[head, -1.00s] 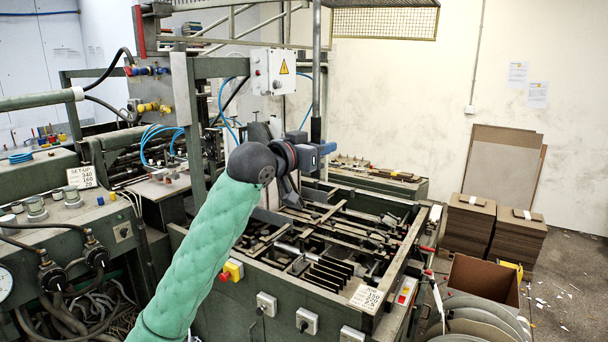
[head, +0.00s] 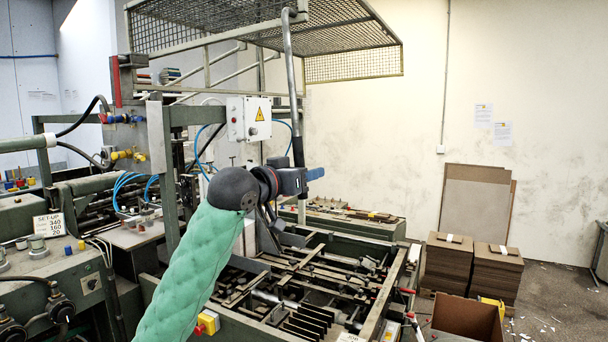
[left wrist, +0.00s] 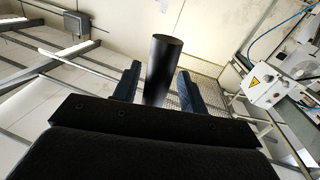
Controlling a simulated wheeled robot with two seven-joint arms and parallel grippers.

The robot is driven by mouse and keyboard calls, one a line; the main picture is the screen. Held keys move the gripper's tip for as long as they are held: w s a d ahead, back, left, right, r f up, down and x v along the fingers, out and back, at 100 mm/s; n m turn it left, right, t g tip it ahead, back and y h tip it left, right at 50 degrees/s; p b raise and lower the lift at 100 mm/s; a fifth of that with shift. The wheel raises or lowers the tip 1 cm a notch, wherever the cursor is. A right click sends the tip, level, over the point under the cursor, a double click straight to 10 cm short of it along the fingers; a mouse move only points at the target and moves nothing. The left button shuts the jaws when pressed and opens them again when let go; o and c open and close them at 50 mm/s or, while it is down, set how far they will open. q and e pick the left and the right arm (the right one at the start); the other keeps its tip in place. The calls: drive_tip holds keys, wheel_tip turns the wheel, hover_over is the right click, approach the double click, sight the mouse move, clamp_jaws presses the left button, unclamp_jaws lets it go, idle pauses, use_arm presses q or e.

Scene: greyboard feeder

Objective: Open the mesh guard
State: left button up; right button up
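The mesh guard (head: 352,66) is a wire-mesh hood in a pale metal frame, high over the machine at the top of the head view. A grey bar (head: 290,70) hangs from its front and ends in a black grip (head: 298,152). My left gripper (head: 312,174) is at the lower end of this grip. The contact faces are partly hidden. My right gripper is in neither view.
A grey control box (head: 249,119) with a warning sign stands just left of the bar. The green machine bed (head: 375,318) with slats lies below. Board stacks (head: 455,265) and an open carton (head: 468,318) are at the right. The space right of the bar is clear.

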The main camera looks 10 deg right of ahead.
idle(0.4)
use_arm(q)
drive_tip(key=shift+s+a+f+b, duration=0.15)
drive_tip(key=shift+s+a+b, duration=0.2)
drive_tip(key=shift+b, duration=0.1)
drive_tip(key=b+v, duration=0.3)
drive_tip(key=v, duration=0.4)
drive_tip(key=shift+b, duration=0.35)
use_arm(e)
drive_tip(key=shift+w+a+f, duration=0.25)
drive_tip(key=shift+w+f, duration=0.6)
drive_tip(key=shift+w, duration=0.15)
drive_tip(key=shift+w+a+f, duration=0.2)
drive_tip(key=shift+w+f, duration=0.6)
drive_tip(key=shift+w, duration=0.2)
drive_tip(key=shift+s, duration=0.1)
